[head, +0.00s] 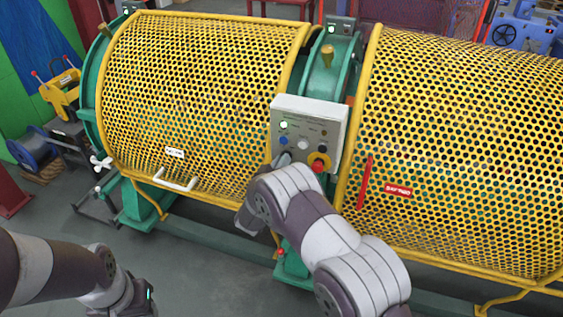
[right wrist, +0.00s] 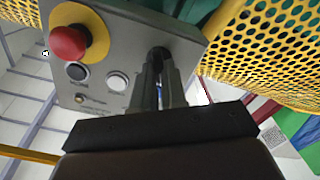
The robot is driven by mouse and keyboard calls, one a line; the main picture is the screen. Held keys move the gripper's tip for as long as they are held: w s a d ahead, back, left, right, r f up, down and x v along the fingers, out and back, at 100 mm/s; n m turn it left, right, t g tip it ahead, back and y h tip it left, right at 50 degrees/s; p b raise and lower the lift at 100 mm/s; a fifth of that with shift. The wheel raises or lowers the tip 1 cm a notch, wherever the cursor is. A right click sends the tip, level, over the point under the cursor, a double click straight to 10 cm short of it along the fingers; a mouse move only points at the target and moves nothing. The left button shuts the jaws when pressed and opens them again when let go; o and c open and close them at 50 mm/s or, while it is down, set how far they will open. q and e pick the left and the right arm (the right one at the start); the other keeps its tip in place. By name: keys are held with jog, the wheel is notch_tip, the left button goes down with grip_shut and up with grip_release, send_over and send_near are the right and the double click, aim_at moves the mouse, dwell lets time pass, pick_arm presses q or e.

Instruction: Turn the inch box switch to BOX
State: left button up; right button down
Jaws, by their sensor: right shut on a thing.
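The grey inch box (head: 310,108) is mounted between two yellow mesh guards. Its face carries a lit green lamp (head: 284,124), a blue button (head: 284,140), a white button (head: 303,145) and a red emergency stop (head: 319,165) on a yellow base. My right gripper (head: 284,158) is at the lower left of this face. In the right wrist view its fingers (right wrist: 160,75) are shut on a dark switch knob (right wrist: 158,53); my fingers partly hide the knob, and its pointing direction is unclear. My left gripper (head: 140,298) is low at the left, away from the box, its fingers unclear.
Yellow mesh guards stand left (head: 200,90) and right (head: 460,130) of the box, close to my right arm. A white handle (head: 176,184) sticks out from the left guard. The grey floor (head: 150,250) around my left gripper looks clear.

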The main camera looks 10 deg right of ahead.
jog(key=shift+f, duration=0.1)
dwell(0.4)
jog(key=c, duration=1.2)
grip_release()
jog(key=b+v, duration=0.1)
jog(key=v, duration=1.1)
jog(key=shift+s+a+b, duration=0.2)
jog(key=shift+s+b, duration=0.1)
